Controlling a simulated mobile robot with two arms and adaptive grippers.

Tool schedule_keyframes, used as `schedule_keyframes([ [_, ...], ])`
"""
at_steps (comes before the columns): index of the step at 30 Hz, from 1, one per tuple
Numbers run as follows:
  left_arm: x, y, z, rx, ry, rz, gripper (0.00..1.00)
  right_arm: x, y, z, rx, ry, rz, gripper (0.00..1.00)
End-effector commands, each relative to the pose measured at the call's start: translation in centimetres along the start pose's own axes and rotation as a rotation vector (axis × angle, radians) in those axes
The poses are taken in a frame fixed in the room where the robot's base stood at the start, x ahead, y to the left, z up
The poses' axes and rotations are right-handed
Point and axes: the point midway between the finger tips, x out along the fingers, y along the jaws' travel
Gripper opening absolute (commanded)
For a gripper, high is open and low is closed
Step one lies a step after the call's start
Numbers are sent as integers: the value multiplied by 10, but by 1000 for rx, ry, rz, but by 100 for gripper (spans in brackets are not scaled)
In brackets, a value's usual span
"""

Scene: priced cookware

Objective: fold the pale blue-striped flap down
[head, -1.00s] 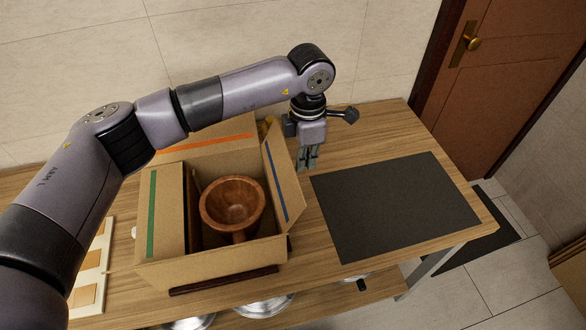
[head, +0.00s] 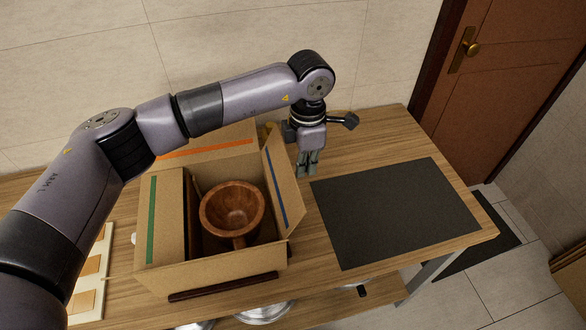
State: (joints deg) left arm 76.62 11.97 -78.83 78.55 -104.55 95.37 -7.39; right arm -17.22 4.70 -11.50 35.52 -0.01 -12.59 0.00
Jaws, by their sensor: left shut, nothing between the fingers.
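An open cardboard box (head: 215,272) stands on the wooden table. Its right flap (head: 283,180) stands up, tilted outward, and carries a blue stripe that looks dark rather than pale. No pale blue stripe shows on any visible flap. The back flap (head: 210,152) has an orange stripe and is partly behind my left arm. The left flap (head: 163,225) has a green stripe. A brown wooden mortar-like bowl (head: 232,208) sits in the box. My left gripper (head: 307,172) points down, shut and empty, just right of the blue-striped flap; whether it touches is unclear. My right gripper is out of view.
A dark mat (head: 395,212) lies on the table right of the box. A pale board with orange squares (head: 88,285) lies at the left. Metal cookware (head: 265,312) shows below the front edge. A wall stands close behind the table.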

Motion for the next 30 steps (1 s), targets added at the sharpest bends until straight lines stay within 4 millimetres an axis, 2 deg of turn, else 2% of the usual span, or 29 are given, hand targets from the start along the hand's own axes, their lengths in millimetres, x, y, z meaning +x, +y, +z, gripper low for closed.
schedule_keyframes([
  [8,0,0,-1,0,0,0,0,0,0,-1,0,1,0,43],
  [18,0,1,-17,-2,0,0,0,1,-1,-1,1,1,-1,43],
  [22,-1,0,-17,-1,0,0,0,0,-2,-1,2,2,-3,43],
  [30,-13,1,-32,-1,0,0,0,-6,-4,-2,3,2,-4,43],
])
